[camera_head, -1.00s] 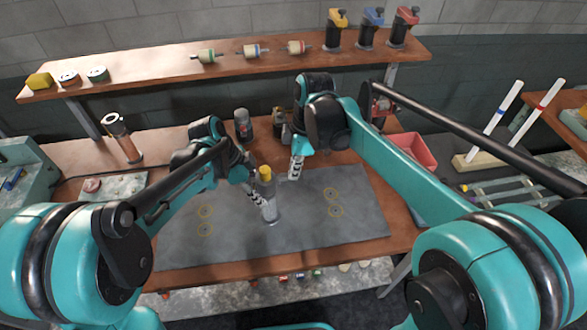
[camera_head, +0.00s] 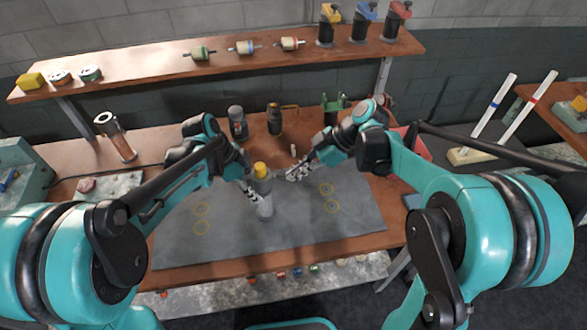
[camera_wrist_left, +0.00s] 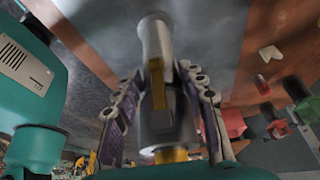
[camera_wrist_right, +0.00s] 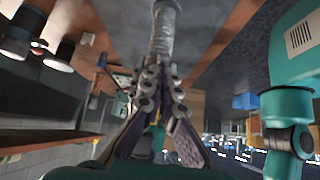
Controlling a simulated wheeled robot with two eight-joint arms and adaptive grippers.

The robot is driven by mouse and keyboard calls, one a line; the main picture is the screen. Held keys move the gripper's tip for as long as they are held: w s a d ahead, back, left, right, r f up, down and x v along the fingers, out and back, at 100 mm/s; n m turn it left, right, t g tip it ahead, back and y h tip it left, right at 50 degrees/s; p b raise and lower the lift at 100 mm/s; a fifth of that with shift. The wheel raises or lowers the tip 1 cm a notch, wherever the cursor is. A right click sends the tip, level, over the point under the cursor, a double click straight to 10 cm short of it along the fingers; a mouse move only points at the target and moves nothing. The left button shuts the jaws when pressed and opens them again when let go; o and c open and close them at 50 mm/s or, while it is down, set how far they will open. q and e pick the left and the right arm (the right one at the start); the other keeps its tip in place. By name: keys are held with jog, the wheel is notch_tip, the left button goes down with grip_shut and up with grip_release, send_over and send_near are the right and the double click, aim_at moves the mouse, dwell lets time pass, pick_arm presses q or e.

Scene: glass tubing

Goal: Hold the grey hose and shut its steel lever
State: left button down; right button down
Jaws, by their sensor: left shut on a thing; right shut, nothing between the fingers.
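The grey hose piece (camera_head: 264,205) stands upright near the middle of the dark mat, with a yellow top (camera_head: 260,169). My left gripper (camera_head: 253,193) is shut on it from the left. In the left wrist view the grey body (camera_wrist_left: 157,40) lies between the fingers (camera_wrist_left: 160,110), with a yellow strip along it. My right gripper (camera_head: 288,176) is shut and empty, just right of the hose's upper part. In the right wrist view its closed fingertips (camera_wrist_right: 160,72) point toward a grey ribbed body (camera_wrist_right: 165,30); contact cannot be told. I cannot clearly make out a steel lever.
The dark mat (camera_head: 185,245) has yellow ring marks and is otherwise clear. A raised shelf (camera_head: 140,83) holds several parts. A copper-coloured cylinder (camera_head: 115,138) stands at left.

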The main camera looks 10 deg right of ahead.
jog(key=shift+f, duration=1.4)
jog(key=shift+x, duration=0.8)
jog(key=shift+s+d+f, duration=0.1)
jog(key=shift+d, duration=0.05)
jog(key=shift+r, duration=0.85)
